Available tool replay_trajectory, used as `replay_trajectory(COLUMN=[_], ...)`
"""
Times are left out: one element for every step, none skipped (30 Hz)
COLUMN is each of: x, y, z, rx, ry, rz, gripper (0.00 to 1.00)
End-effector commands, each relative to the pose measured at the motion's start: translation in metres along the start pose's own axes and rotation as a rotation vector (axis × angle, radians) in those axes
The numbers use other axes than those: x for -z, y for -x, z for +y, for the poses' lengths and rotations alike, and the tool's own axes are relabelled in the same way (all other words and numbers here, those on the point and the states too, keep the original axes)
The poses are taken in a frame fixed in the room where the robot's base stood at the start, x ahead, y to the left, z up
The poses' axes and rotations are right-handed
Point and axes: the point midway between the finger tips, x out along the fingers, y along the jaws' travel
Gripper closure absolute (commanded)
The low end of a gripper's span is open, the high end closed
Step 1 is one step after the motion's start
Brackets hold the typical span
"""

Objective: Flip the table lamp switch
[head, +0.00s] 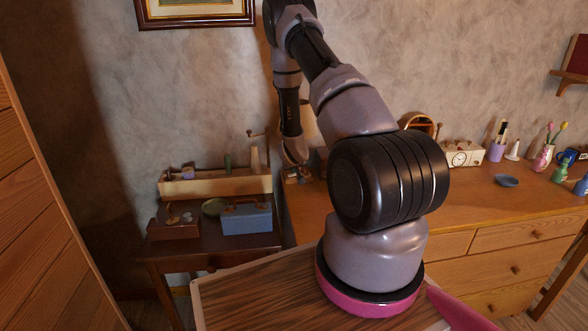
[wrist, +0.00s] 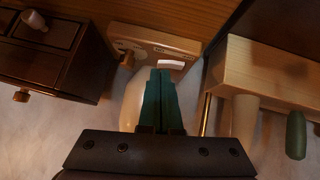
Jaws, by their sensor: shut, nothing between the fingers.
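In the wrist view a small wooden base (wrist: 128,38) carries a round knob (wrist: 126,60) and a white rocker-like piece (wrist: 173,64), which looks like the lamp switch. A cream rounded body (wrist: 131,104), perhaps part of the lamp, shows left of my fingers. My gripper (wrist: 160,73) has teal fingers, shut together and empty. Its tips are right at the white piece's lower left edge; I cannot tell whether they touch. In the head view my arm reaches down to the desk's left end, and the lamp is not clearly seen there.
In the wrist view a dark wooden box (wrist: 50,65) lies left and a pale wooden toolbox (wrist: 265,70) close on the right. In the head view a blue case (head: 247,220) sits on the dark side table. A clock radio (head: 461,155) stands right.

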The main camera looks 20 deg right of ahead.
Motion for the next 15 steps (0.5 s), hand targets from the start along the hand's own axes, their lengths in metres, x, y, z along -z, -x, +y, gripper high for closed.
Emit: replay_trajectory(x=[0.0000,0.0000,0.0000,-0.0003,-0.0007,-0.0017,-0.0026,-0.0036,-0.0048,-0.0039,-0.0038,-0.0039,-0.0040,-0.0040,-0.0040], y=[0.0001,0.0001,0.0001,0.0000,-0.0004,-0.0014,-0.0022,-0.0031,-0.0044,-0.0037,-0.0035,-0.0035,-0.0035,-0.0035,-0.0035], z=[0.0000,0.0000,0.0001,0.0004,0.0011,0.0024,0.0032,0.0035,0.0044,0.0019,0.0015,0.0016,0.0015,0.0015,0.0014], rx=[0.000,0.000,0.000,0.001,0.003,0.010,0.017,0.026,0.038,0.038,0.037,0.037,0.037,0.037,0.037], ry=[0.000,0.000,0.000,-0.001,-0.004,-0.012,-0.020,-0.030,-0.043,-0.037,-0.036,-0.036,-0.036,-0.036,-0.036], rz=[0.000,0.000,0.000,0.000,-0.001,-0.001,-0.002,-0.002,-0.002,-0.001,-0.001,-0.001,-0.001,-0.001,-0.001], gripper=[1.00,1.00,1.00,1.00,1.00,1.00,1.00,1.00,1.00,1.00,1.00,1.00,1.00,1.00,1.00])
